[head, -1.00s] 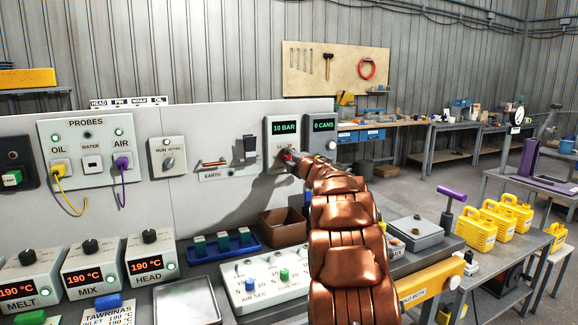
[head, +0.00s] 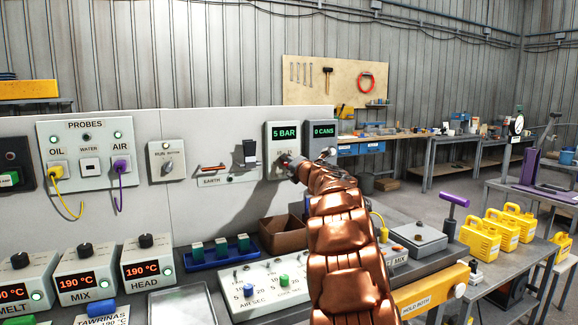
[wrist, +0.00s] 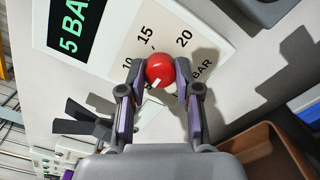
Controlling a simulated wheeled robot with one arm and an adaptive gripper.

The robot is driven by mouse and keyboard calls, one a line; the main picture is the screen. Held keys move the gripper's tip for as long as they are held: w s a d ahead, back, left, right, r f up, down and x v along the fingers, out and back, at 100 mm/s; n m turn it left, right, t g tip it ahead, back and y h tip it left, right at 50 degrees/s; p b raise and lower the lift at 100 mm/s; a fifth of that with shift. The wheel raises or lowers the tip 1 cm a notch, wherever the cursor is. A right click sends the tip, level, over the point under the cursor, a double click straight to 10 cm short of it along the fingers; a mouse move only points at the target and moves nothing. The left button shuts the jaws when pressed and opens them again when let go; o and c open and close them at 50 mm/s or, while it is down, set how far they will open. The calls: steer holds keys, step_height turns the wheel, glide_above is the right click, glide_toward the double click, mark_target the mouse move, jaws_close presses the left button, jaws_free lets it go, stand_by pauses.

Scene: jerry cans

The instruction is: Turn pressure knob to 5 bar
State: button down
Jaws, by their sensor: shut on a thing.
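The pressure panel (head: 272,160) is a pale box on the grey board, with a green display (head: 284,133) that reads 5 BAR. In the wrist view the display (wrist: 73,25) shows 5 BA, cut off by the frame edge. The pressure knob (wrist: 160,69) is red with a white pointer mark, beside printed numbers 15 and 20. My gripper (wrist: 160,74) is shut on the knob, one finger on each side. In the head view my copper-coloured arm reaches to the panel and hides most of the knob.
A 0 CANS display (head: 323,129) stands just right of the pressure panel. The EARTH switch (head: 249,152) is to its left. A brown open bin (head: 284,238) and a timer box (head: 262,285) sit below. Yellow jerry cans (head: 481,239) stand on the right bench.

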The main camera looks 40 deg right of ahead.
steer(key=shift+f, duration=0.1)
steer(key=c, duration=0.8)
jaws_free()
steer(key=v, duration=1.2)
steer(key=shift+w+a, duration=0.1)
steer(key=shift+a, duration=0.05)
